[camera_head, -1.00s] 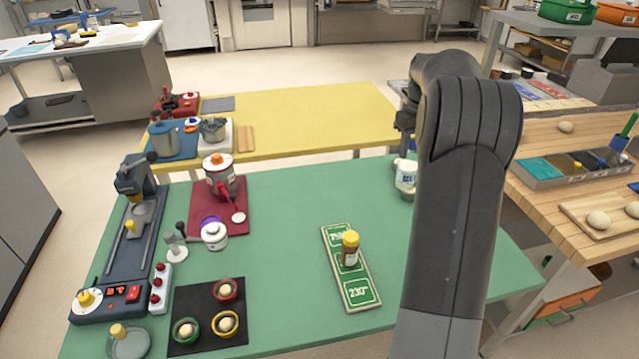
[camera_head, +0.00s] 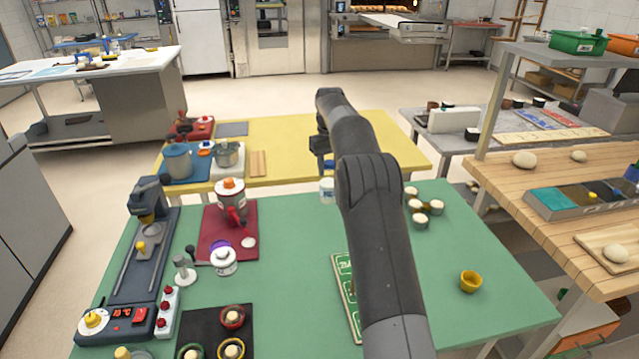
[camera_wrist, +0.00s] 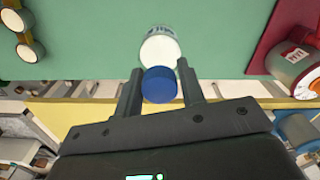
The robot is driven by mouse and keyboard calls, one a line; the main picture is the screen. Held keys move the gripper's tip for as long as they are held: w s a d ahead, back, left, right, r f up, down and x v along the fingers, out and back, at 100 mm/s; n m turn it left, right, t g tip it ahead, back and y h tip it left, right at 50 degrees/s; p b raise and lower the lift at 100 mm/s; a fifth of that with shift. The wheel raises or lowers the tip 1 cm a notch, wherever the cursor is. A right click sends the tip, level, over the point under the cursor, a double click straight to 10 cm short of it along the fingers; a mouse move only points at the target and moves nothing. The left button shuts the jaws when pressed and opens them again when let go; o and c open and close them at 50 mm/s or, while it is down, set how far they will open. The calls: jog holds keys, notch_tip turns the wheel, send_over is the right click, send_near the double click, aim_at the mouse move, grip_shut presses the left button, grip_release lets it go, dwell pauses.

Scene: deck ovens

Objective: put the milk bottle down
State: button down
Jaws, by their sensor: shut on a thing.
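The milk bottle (camera_head: 327,190) is white with a printed label. In the wrist view its white body (camera_wrist: 160,48) and blue cap (camera_wrist: 159,86) show. My gripper (camera_wrist: 159,74) is shut on the bottle at its cap end, one finger on each side. In the head view the gripper (camera_head: 323,158) is partly hidden by my arm. The bottle is at the far edge of the green table (camera_head: 290,290), near the gap before the yellow table (camera_head: 295,160). I cannot tell whether its base touches the green top.
A red mat (camera_head: 213,246) with a grinder-like pot stands left of the bottle. Several small cups (camera_head: 418,205) stand to the right, and a yellow cup (camera_head: 470,282) nearer. A green sign board (camera_head: 343,270) is partly behind my arm. Green tabletop between the mat and board is clear.

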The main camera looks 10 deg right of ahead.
notch_tip(320, 180, down, 6)
jog(key=w+a, duration=0.1)
jog(key=a, duration=0.1)
jog(key=shift+w+a, duration=0.3)
jog(key=c, duration=0.9)
grip_release()
jog(key=shift+r, duration=6.05)
jog(key=shift+s+r, duration=0.1)
